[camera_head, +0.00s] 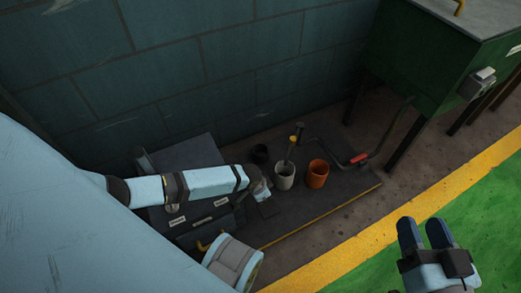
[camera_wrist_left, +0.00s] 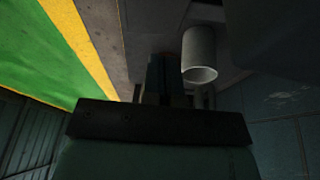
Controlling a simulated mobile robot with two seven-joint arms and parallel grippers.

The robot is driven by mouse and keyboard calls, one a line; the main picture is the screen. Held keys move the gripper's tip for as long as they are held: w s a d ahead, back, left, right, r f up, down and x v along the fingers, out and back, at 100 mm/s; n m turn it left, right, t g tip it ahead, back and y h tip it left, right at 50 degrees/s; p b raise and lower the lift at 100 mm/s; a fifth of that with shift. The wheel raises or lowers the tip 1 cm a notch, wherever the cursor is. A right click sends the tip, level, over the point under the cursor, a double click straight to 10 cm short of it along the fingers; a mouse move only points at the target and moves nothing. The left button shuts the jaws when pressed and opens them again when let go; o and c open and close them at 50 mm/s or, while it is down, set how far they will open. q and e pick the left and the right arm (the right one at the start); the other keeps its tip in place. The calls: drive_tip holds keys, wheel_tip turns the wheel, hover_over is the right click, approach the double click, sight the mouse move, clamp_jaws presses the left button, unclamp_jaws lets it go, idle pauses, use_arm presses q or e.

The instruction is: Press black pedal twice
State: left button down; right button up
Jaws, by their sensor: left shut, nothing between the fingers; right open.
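A small dark flat plate (camera_head: 269,208), which looks like the black pedal, lies on the low dark platform (camera_head: 325,203). My left gripper (camera_head: 262,192) is at the end of the pale blue arm from the left, just above this plate in the picture. I cannot tell whether it touches the plate. In the left wrist view the left gripper's fingers (camera_wrist_left: 166,78) are shut and empty, and the pedal cannot be made out. My right gripper (camera_head: 425,233) is open and empty at the lower right, over the green floor.
A grey-white cup (camera_head: 284,182) with a stick in it, an orange cup (camera_head: 317,174) and a black cup (camera_head: 261,154) stand near the left gripper. A green cabinet (camera_head: 440,60) stands at the right.

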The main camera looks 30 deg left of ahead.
sight(268, 206)
use_arm(q)
drive_tip(key=b+x, duration=0.2)
drive_tip(key=x, duration=0.3)
drive_tip(key=shift+s+f+b, duration=0.3)
drive_tip(key=shift+f+b, duration=0.05)
drive_tip(key=shift+b, duration=0.05)
drive_tip(key=shift+d+f+b, duration=0.1)
drive_tip(key=shift+f+b, duration=0.35)
drive_tip(key=shift+f, duration=0.3)
use_arm(e)
drive_tip(key=n, duration=0.1)
drive_tip(key=w+d+n+t, duration=0.1)
drive_tip(key=w+n+y, duration=0.1)
drive_tip(key=shift+w+d+r+t, duration=0.1)
drive_tip(key=shift+d+r+t, duration=0.1)
drive_tip(key=shift+r+t, duration=0.1)
use_arm(q)
drive_tip(key=shift+s+f, duration=0.1)
